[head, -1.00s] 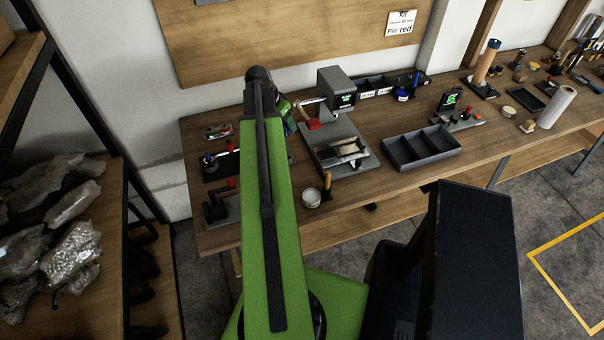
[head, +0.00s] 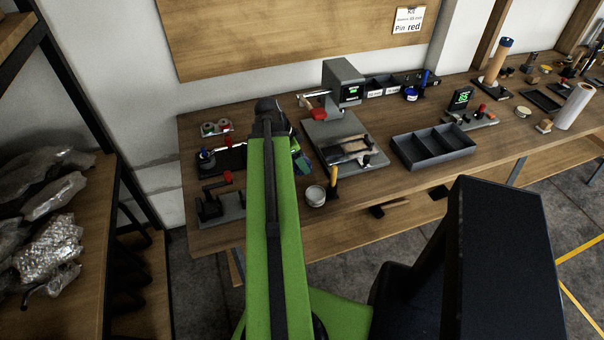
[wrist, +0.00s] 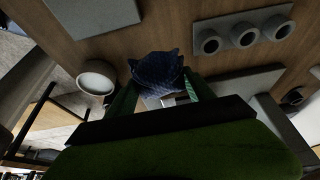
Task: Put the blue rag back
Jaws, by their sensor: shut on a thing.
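The blue rag (wrist: 157,70), dark and patterned, is bunched between the green fingers of my gripper (wrist: 160,88) in the wrist view. The gripper is shut on it and holds it over the wooden workbench (wrist: 170,22). In the head view, my gripper (head: 302,158) is mostly hidden behind my green arm, above the left part of the bench (head: 345,205). I cannot make out the rag clearly there.
A round tin (head: 316,195) stands near the bench's front edge, beside a grey press (head: 345,85) with a flat base. A grey divided tray (head: 433,147) is further right. Small fixtures (head: 220,200) crowd the left end. A shelf with wrapped parcels (head: 45,240) stands left.

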